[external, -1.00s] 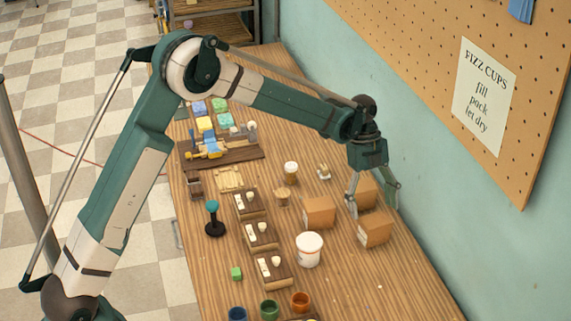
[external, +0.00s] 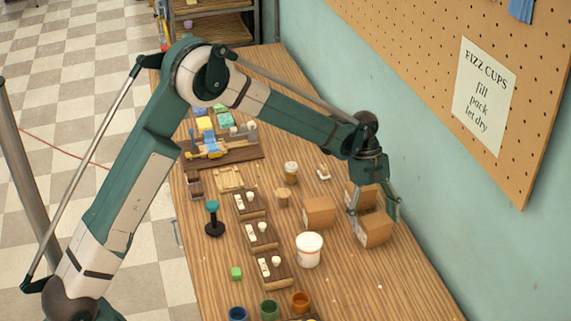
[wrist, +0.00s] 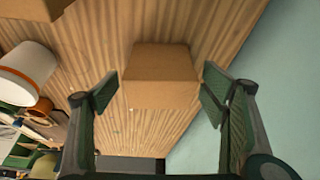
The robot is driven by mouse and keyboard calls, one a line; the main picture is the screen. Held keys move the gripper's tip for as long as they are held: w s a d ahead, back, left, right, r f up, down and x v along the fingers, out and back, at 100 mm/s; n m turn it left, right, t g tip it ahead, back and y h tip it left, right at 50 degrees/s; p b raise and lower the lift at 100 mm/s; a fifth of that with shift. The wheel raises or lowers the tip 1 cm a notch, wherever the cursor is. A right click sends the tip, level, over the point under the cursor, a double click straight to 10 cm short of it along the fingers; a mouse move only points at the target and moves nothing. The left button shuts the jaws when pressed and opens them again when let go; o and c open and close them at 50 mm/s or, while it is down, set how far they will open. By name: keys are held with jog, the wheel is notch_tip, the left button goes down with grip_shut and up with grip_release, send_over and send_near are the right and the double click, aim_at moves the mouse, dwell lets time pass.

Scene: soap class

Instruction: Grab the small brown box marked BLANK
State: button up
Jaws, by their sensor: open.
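In the wrist view, one brown box (wrist: 160,80), seemingly the front right one, lies between the open fingers (wrist: 158,88), with gaps at both sides. Another box (wrist: 30,8) is cut off at the top left.
A white bucket (external: 309,250) stands left of the front right box and shows in the wrist view (wrist: 27,75). The green wall (external: 450,235) is close on the right. Colored cups (external: 269,309) stand in front. The table right of the bucket is mostly clear.

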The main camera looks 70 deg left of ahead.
jog(key=shift+x, duration=1.45)
jog(key=c, duration=1.1)
jog(key=shift+r, duration=0.1)
jog(key=shift+r+p, duration=0.4)
jog(key=shift+r, duration=4.55)
